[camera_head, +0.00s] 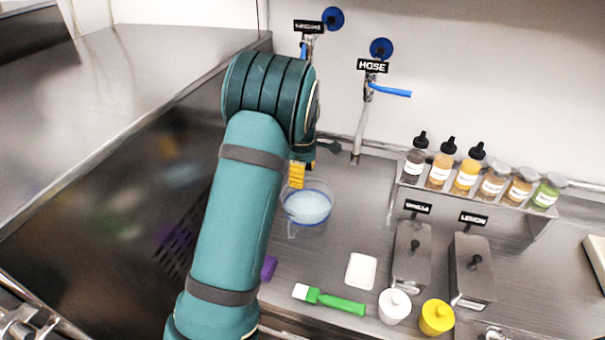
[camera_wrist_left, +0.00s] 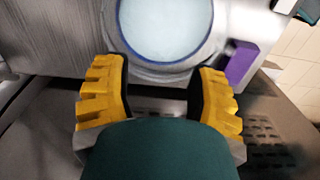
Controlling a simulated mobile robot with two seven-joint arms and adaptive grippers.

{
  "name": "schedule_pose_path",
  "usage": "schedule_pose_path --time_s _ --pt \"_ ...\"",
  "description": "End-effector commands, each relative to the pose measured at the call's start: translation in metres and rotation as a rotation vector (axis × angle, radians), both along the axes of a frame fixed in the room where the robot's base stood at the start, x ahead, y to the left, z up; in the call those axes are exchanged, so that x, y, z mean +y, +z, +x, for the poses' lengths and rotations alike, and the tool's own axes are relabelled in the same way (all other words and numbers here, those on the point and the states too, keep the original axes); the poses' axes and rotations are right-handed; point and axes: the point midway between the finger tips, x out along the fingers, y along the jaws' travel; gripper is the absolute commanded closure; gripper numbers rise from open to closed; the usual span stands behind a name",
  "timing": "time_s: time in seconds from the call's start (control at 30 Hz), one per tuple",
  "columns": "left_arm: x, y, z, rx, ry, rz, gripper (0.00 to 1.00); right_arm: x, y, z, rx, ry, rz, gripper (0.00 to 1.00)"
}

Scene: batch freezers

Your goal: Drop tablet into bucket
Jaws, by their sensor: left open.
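The clear bucket (camera_head: 307,206) stands on the steel counter below the taps, with pale bluish liquid in it. The bucket (camera_wrist_left: 165,28) also fills the top middle of the left wrist view. My left gripper (camera_head: 297,174) is at the bucket's back left side in the head view, its yellow fingers partly hidden by my arm. In the left wrist view my left gripper (camera_wrist_left: 162,70) has its fingers wide apart with nothing between them, near the bucket's rim. I cannot make out a tablet in either view. My right gripper is not in view.
A purple block (camera_head: 269,268), a green brush (camera_head: 330,300), a white dish (camera_head: 361,271), a white jar (camera_head: 394,306) and a yellow jar (camera_head: 437,317) sit on the counter. Steel containers (camera_head: 411,254) and a bottle rack (camera_head: 470,200) stand right. A hose tap (camera_head: 364,125) rises behind.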

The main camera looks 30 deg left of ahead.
Motion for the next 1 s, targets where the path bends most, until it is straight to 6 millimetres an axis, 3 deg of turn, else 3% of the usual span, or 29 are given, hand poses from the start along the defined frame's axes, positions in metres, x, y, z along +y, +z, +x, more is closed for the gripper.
schedule_pose_path --time_s 0.17,0.7,1.0 --pt "0.000 0.009 0.001 -0.002 0.000 0.000 0.42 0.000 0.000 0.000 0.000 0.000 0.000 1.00" --pt "0.000 0.106 0.000 -0.003 -0.001 0.000 0.42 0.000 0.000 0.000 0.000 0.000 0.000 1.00" --pt "0.000 0.120 0.000 0.000 0.000 0.000 0.42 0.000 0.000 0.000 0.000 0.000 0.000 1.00"
